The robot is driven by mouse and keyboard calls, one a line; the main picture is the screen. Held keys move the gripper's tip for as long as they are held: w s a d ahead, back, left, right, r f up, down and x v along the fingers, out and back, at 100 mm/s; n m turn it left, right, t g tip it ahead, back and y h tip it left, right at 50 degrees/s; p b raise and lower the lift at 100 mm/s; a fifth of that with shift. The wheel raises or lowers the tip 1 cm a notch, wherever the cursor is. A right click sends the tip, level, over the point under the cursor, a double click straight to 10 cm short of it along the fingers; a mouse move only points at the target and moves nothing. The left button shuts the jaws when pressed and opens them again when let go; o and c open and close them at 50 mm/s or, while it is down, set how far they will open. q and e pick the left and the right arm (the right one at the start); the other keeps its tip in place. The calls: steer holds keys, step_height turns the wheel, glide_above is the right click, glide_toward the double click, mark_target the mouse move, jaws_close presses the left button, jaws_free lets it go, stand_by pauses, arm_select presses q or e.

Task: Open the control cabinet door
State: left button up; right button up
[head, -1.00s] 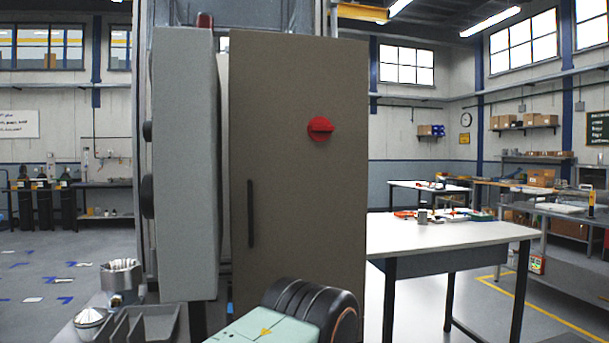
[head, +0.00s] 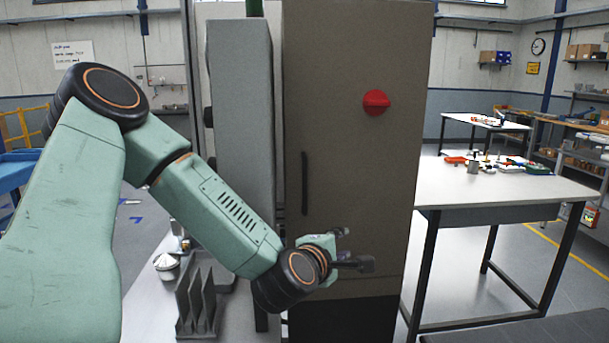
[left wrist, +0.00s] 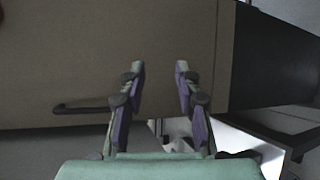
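The control cabinet door (head: 345,150) is a tall brown-grey panel. It appears shut. It has a red rotary knob (head: 376,102) high up and a dark upright handle (head: 304,183) near its left edge. My left gripper (head: 354,248) is in front of the door, lower and to the right of the handle, apart from it. In the left wrist view my left gripper (left wrist: 160,84) has its two fingers spread with nothing between them. There the handle (left wrist: 82,108) lies left of the fingers, outside them. My right gripper is not in view.
A grey box-like panel (head: 240,110) stands left of the door. A bench with grey upright holders (head: 200,300) is at the lower left. A white-topped table (head: 510,187) with small items stands to the right. Open floor shows between the benches.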

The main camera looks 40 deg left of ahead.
arm_select(q)
steer(key=a+r+n+y, duration=0.3)
steer(key=a+r+n, duration=0.15)
steer(key=n, duration=0.25)
steer(key=n+y, duration=0.4)
steer(key=n, duration=0.8)
glide_toward(304, 185)
steer(key=x, duration=0.3)
steer(key=shift+p+x, duration=0.75)
steer(key=shift+x, duration=3.05)
steer(key=shift+c, duration=0.5)
jaws_close()
